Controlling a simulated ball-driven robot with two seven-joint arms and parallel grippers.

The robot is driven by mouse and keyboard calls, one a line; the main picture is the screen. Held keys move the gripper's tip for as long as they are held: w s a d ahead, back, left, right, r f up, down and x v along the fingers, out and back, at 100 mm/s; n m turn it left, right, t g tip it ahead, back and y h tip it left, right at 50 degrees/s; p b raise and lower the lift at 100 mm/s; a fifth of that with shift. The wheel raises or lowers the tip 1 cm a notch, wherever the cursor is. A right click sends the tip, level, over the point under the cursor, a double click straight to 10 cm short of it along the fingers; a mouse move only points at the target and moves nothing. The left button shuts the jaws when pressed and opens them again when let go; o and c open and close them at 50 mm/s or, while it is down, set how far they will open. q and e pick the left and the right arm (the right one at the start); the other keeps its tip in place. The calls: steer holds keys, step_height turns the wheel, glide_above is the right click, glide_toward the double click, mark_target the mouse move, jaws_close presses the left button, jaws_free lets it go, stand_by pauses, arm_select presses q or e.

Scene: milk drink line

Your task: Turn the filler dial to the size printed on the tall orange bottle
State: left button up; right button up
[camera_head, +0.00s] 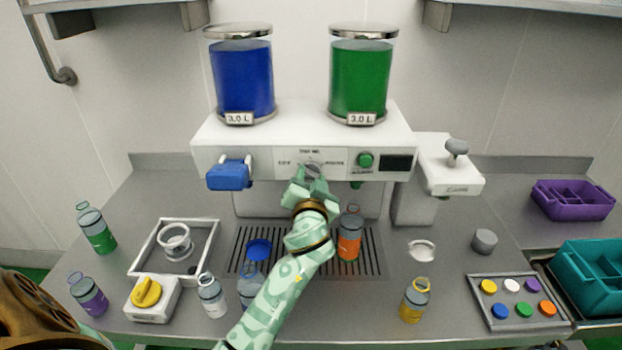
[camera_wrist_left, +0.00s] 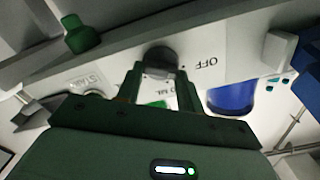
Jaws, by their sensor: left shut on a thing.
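The white filler machine (camera_head: 301,127) stands at the back, with a blue tank and a green tank on top. Its grey dial (camera_wrist_left: 161,58) is on the front panel, where the word OFF shows beside it in the left wrist view. My left gripper (camera_head: 312,172) reaches up to the panel and is shut on the dial, largely covering it in the head view. The tall orange bottle (camera_head: 349,240) stands upright on the drip grate, right of my left arm; its printed size is too small to read. My right gripper is not in view.
A blue lever (camera_head: 229,175) and a green button (camera_head: 365,160) flank the dial. Several bottles stand on the counter, among them green (camera_head: 97,229), purple (camera_head: 88,294) and yellow (camera_head: 415,300) ones. A cap tray (camera_head: 487,313) is at right.

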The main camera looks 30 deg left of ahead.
arm_select(q)
steer(key=shift+m+p, duration=0.35)
steer(key=shift+m, duration=0.45)
steer(key=m+p, duration=0.1)
steer(key=m, duration=0.3)
steer(key=shift+d+p, duration=0.1)
steer(key=shift+p, duration=0.3)
steer(key=m+p, duration=0.2)
steer(key=m, duration=0.2)
steer(key=shift+f+m, duration=0.1)
steer(key=shift+m, duration=0.3)
steer(key=m+p, duration=0.1)
steer(key=m, duration=0.2)
steer(key=shift+m, duration=0.4)
steer(key=m+p, duration=0.3)
steer(key=m, duration=0.2)
steer(key=shift+f, duration=0.15)
steer(key=shift+f+m+p, duration=0.2)
steer(key=shift+m+p, duration=0.9)
steer(key=shift+m, duration=1.2)
steer(key=o, duration=1)
